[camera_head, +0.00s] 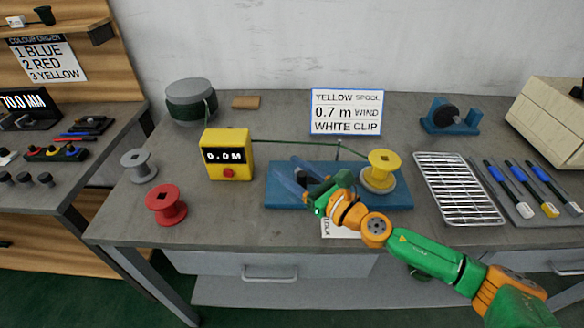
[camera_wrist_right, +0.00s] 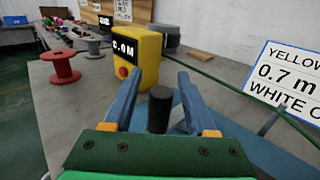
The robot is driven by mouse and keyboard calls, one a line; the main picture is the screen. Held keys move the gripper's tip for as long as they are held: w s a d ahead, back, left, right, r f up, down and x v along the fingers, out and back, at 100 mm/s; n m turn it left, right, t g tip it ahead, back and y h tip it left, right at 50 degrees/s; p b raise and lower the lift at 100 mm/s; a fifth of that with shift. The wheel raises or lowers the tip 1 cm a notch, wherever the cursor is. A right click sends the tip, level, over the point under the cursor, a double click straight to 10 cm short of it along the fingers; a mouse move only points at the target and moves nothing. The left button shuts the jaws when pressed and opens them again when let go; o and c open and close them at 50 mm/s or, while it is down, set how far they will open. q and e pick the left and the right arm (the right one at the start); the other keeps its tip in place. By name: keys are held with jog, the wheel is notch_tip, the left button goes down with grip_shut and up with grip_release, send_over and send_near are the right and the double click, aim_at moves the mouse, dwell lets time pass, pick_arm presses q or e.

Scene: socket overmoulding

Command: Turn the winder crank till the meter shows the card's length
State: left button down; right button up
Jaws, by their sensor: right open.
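The card (camera_head: 346,112) stands at the back of the bench and reads YELLOW SPOOL, 0.7 m WIND, WHITE CLIP. The yellow meter (camera_head: 229,155) shows 0.0M; it also shows in the right wrist view (camera_wrist_right: 137,55). The yellow spool (camera_head: 383,161) sits on the winder's blue base (camera_head: 394,198). My right gripper (camera_head: 287,172) is over the left part of that base. In the right wrist view, a dark upright crank knob (camera_wrist_right: 158,110) stands between its open fingers (camera_wrist_right: 157,85), with gaps at both sides. My gripper hides the knob in the head view. My left gripper is out of view.
A green wire (camera_head: 290,146) runs from a dark green reel (camera_head: 190,102) through the meter toward the winder. A red spool (camera_head: 166,204) and a grey spool (camera_head: 139,165) stand at left. A wire rack (camera_head: 458,188) lies right of the winder.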

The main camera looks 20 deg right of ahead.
grip_shut()
dwell(1.3)
